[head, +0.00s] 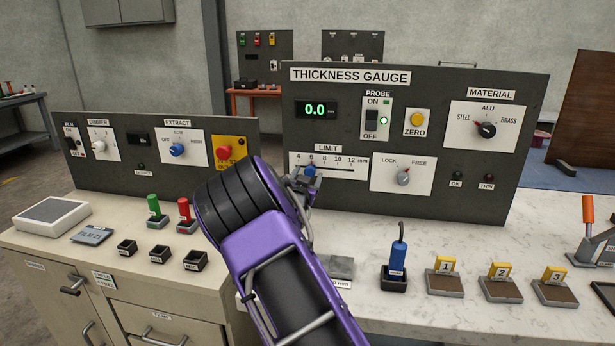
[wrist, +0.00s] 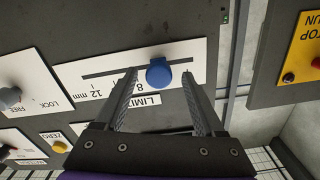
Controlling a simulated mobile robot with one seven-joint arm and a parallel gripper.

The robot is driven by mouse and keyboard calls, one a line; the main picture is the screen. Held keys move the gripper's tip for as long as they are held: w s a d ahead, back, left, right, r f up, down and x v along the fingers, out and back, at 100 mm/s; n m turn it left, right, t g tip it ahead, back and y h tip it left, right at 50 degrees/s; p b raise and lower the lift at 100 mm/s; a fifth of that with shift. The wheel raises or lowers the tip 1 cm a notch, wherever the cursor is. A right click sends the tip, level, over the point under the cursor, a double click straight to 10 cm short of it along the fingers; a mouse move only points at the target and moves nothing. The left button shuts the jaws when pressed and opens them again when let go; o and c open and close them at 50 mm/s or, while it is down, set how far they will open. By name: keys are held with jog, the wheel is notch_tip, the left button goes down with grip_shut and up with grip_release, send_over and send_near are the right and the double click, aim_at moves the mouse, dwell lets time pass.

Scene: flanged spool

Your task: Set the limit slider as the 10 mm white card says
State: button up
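The LIMIT slider's blue knob (head: 310,170) stands near the 6 mark of its white scale plate (head: 345,172). In the wrist view the blue knob (wrist: 159,71) lies between my two fingers, with gaps on both sides. My gripper (wrist: 159,78) is open around it; in the head view my gripper (head: 305,182) is at the slider, partly covering the plate's lower left. A small white card (head: 340,284) ending in "mm" lies by a grey plate (head: 342,267) on the bench, partly hidden by my arm; its full text cannot be read.
A LOCK/FREE knob (head: 403,177) sits right of the slider. The display (head: 316,110) reads 0.0. A red stop button (head: 224,153) is on the left panel. A blue-handled tool (head: 398,258) and several numbered blocks stand on the bench at right.

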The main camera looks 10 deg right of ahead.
jog(key=v, duration=1.7)
jog(key=shift+s, duration=0.2)
jog(key=shift+a, duration=0.15)
